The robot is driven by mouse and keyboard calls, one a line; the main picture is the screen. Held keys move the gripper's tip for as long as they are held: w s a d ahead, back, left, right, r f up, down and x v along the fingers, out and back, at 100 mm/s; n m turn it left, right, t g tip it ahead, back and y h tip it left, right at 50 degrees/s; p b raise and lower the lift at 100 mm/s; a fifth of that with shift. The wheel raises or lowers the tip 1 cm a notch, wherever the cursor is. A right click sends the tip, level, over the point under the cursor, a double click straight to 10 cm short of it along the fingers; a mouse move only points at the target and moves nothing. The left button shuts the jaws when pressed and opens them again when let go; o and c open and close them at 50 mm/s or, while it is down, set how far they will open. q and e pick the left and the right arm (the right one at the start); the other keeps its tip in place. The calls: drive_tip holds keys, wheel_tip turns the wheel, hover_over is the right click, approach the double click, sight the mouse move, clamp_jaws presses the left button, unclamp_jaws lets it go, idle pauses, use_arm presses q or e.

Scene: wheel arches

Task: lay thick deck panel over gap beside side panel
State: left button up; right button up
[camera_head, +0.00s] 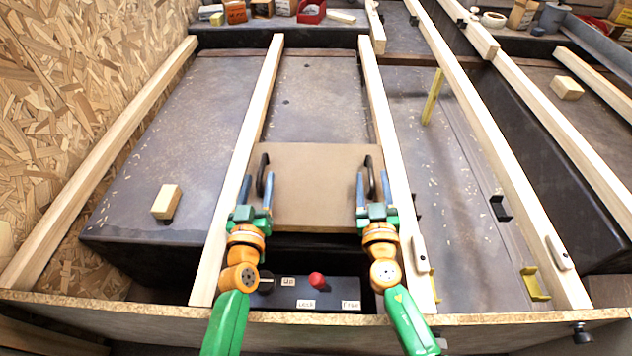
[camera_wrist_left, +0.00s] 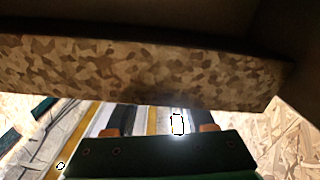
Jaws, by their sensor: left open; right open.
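I cannot tell whether the fingers touch the handles. A dark opening (camera_head: 300,246) shows in front of the panel's near edge. In the left wrist view, a speckled board edge (camera_wrist_left: 140,68) crosses above the dark gripper body; I cannot tell which board it is.
A control box with a red knob (camera_head: 317,280) sits in the opening near the front chipboard edge (camera_head: 480,318). Wooden rails (camera_head: 262,90) run lengthwise. Small wood blocks (camera_head: 166,202) lie at left and far right. A chipboard wall (camera_head: 80,80) bounds the left.

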sight(370, 158)
use_arm(q)
drive_tip(key=shift+w, duration=1.6)
use_arm(e)
drive_tip(key=shift+w+d, duration=0.1)
drive_tip(key=shift+w, duration=1.5)
use_arm(q)
drive_tip(key=c, duration=0.8)
use_arm(e)
drive_tip(key=c, duration=0.8)
use_arm(q)
clamp_jaws()
use_arm(e)
clamp_jaws()
use_arm(q)
drive_tip(key=shift+r, duration=0.1)
use_arm(e)
drive_tip(key=shift+r, duration=0.15)
